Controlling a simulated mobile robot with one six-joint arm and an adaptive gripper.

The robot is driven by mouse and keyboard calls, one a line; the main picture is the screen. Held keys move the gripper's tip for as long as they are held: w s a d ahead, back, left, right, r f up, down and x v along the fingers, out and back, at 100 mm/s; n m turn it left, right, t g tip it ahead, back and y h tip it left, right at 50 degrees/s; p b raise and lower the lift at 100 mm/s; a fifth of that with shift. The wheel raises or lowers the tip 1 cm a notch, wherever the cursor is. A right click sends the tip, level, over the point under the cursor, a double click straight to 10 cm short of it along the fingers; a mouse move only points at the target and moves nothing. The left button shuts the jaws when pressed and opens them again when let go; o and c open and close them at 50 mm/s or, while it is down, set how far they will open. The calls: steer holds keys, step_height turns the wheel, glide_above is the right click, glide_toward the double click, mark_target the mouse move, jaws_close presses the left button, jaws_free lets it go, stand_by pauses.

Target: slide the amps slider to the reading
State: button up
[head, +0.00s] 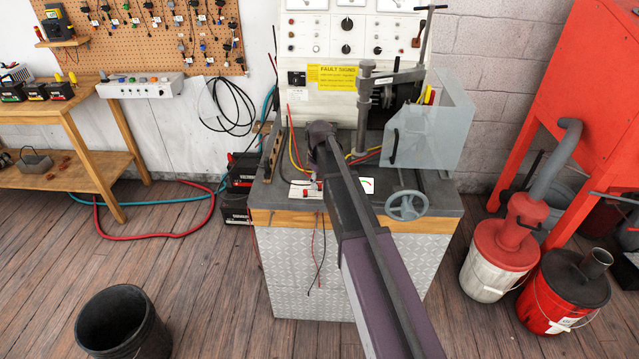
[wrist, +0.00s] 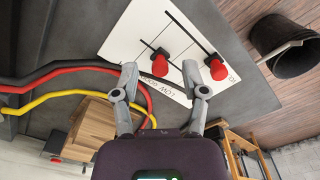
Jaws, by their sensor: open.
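A white slider panel (wrist: 140,32) lies on the grey bench top, with dark slots and printed lettering that partly reads "LOW". One red slider knob (wrist: 159,66) stands left of the other red knob (wrist: 217,69). Which is the amps slider I cannot tell. My gripper (wrist: 160,70) is open, and in the wrist view the left knob shows between its fingertips; contact cannot be told. The right fingertip lies between the two knobs in the picture. In the head view the panel (head: 300,191) shows left of my arm, which hides my fingers.
Red and yellow cables (wrist: 60,68) run beside the panel. A black bucket (head: 122,325) stands on the floor at the left.

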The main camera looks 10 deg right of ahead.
jaws_close()
steer(key=shift+w+a, duration=0.2)
steer(key=shift+a, duration=0.55)
jaws_free()
steer(key=shift+d, duration=0.15)
